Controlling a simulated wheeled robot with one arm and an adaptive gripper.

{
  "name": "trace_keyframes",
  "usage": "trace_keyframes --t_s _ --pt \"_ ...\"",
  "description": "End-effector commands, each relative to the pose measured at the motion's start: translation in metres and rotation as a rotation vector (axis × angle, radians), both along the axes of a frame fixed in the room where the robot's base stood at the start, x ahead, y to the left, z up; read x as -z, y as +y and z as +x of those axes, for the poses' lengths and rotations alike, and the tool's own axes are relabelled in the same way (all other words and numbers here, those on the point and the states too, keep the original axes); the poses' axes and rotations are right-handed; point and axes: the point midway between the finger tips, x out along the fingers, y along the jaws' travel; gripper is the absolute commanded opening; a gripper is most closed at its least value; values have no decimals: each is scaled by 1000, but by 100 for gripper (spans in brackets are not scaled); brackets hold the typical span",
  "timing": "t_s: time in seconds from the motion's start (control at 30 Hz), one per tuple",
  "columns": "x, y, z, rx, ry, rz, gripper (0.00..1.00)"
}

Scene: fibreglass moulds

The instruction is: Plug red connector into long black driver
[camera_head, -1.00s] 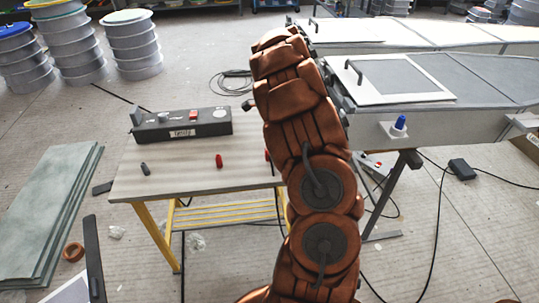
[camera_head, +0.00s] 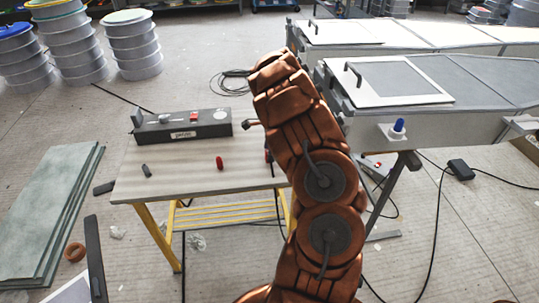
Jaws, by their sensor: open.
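The long black driver (camera_head: 160,133) is a dark box with a white label on its front. It lies along the back of the small table. A small red connector (camera_head: 219,162) stands on the table in front of it, apart from it. Another bit of red (camera_head: 268,155) shows at the table's right side, mostly behind my arm. My gripper (camera_head: 251,124) is mostly hidden behind my copper arm. Only a small dark part shows left of the arm, above the table's right end and apart from the red connector. It appears open; its fingers are not clearly seen.
A small dark piece (camera_head: 146,170) lies on the table (camera_head: 190,180) at left. Grey mould benches (camera_head: 460,90) with a blue-topped part (camera_head: 398,127) stand at right. Panels (camera_head: 50,220) lie on the floor at left. Cables cross the floor at right.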

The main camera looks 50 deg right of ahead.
Motion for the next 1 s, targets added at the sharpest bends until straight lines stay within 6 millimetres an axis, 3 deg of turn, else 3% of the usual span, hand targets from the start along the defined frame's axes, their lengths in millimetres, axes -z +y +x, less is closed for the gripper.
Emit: trace_keyframes --t_s 0.17,0.5,1.0 --pt "10 0 0 0 -1 -2 62" --pt "10 1 1 0 0 -1 61" --pt "10 1 0 0 0 -1 9"
